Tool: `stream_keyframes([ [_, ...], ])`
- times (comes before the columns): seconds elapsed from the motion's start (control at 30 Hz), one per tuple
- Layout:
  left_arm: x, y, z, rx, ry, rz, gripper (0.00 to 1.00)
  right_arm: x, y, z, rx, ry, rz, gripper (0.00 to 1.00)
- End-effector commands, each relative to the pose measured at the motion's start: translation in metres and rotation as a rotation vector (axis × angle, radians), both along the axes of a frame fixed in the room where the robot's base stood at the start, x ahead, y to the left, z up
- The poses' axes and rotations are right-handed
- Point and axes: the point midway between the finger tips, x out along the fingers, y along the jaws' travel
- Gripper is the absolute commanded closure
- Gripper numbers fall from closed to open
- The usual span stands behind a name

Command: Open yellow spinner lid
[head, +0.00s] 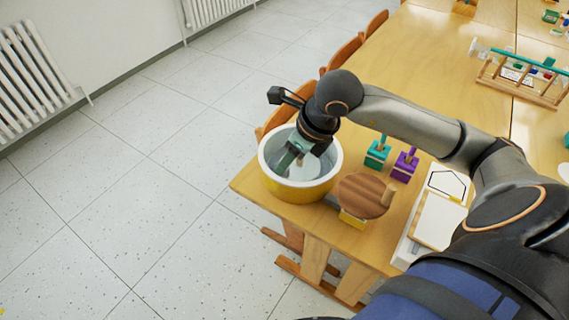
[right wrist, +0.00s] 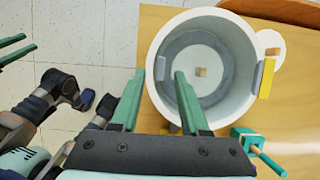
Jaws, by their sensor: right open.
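The spinner is a deep round tub, yellow outside (head: 282,189) with a thick white rim, on the table's near left corner. In the right wrist view I look down at its white rim (right wrist: 157,47); a yellow tab (right wrist: 267,78) sits on its right side. Inside are a grey ring and a paler floor with a small brown square. I cannot make out a separate lid. My right gripper (right wrist: 158,75) is open and empty, its teal fingers apart over the tub's edge. Teal bars at the left edge of that view may be my left gripper (right wrist: 16,48).
A round wooden piece (head: 362,194) stands right of the tub. Teal (head: 376,155) and purple (head: 404,168) stamp-like blocks stand behind it. White trays (head: 428,218) lie farther right. Chairs line the table's left side. Floor left is clear.

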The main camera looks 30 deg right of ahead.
Motion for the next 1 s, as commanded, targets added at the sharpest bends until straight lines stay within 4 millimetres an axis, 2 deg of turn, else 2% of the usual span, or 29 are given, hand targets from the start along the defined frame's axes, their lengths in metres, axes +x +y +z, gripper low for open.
stream_keyframes([
  [0.03,0.000,0.000,-0.001,-0.001,0.000,-0.001,0.50,0.002,0.002,-0.008,0.001,0.004,0.001,0.55],
  [0.2,0.000,-0.001,-0.001,-0.001,0.002,-0.002,0.50,0.008,0.004,-0.022,0.001,0.001,0.002,0.55],
  [0.57,0.000,-0.001,-0.001,-0.001,0.002,-0.002,0.50,0.010,0.004,-0.026,0.000,0.000,0.001,0.56],
  [0.9,0.000,-0.001,-0.001,-0.001,0.001,-0.003,0.50,0.010,0.004,-0.025,0.000,0.000,0.001,0.94],
  [1.0,0.000,-0.001,-0.001,-0.001,0.001,-0.003,0.50,0.010,0.004,-0.025,0.000,0.000,0.001,1.00],
])
